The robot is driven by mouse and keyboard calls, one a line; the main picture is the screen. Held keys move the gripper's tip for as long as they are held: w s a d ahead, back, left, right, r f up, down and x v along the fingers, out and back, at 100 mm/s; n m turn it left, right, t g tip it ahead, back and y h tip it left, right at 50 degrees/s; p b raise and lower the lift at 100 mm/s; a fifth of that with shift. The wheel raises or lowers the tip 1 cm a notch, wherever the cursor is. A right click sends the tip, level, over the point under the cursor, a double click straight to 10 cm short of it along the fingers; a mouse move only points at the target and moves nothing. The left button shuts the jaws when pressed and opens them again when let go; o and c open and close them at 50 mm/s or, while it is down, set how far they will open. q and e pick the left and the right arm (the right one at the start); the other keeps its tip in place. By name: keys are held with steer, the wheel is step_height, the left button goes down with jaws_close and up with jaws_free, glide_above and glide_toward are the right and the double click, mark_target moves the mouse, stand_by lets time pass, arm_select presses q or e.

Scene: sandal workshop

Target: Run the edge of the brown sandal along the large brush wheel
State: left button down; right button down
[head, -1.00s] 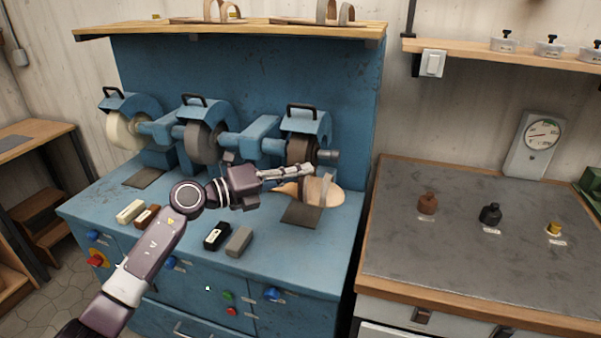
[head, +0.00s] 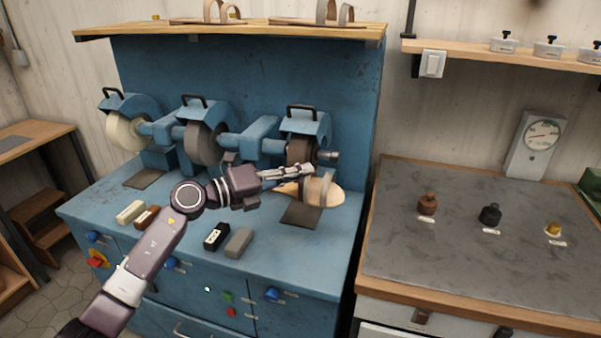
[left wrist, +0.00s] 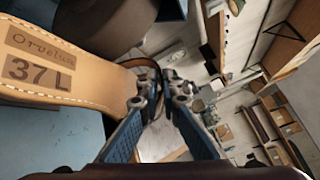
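The tan-brown sandal (head: 331,194) is in the air in front of the right-hand wheel, over the bench, its sole roughly level and a broad strap on top. In the left wrist view its insole (left wrist: 85,80), marked "37 L", fills the left side. My left gripper (head: 306,170) is at the sandal's strap; in the left wrist view the fingertips (left wrist: 160,83) close on a thin part of the strap. The right-hand wheel (head: 297,151), dark brown under a blue hood, is just behind the sandal; I cannot tell whether they touch. My right gripper is not in view.
A grey wheel (head: 203,143) and a cream wheel (head: 123,131) stand further left on the blue bench. A dark pad (head: 301,215) lies below the sandal. Black (head: 216,236) and grey (head: 239,242) blocks lie at the front. A dial (head: 542,134) stands on the right table.

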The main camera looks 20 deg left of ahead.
arm_select(q)
steer(key=shift+a+r, duration=0.1)
steer(key=shift+a, duration=0.05)
steer(key=shift+s+a, duration=0.1)
steer(key=shift+a, duration=0.35)
steer(key=shift+a, duration=0.15)
steer(key=shift+s+a, duration=0.1)
stand_by(0.3)
steer(key=shift+s+a, duration=0.2)
steer(key=shift+a, duration=0.1)
steer(key=shift+d, duration=0.3)
steer(key=shift+d+p, duration=0.25)
steer(key=shift+p, duration=0.1)
steer(key=shift+w+d, duration=0.1)
steer(key=shift+w, duration=0.15)
stand_by(0.9)
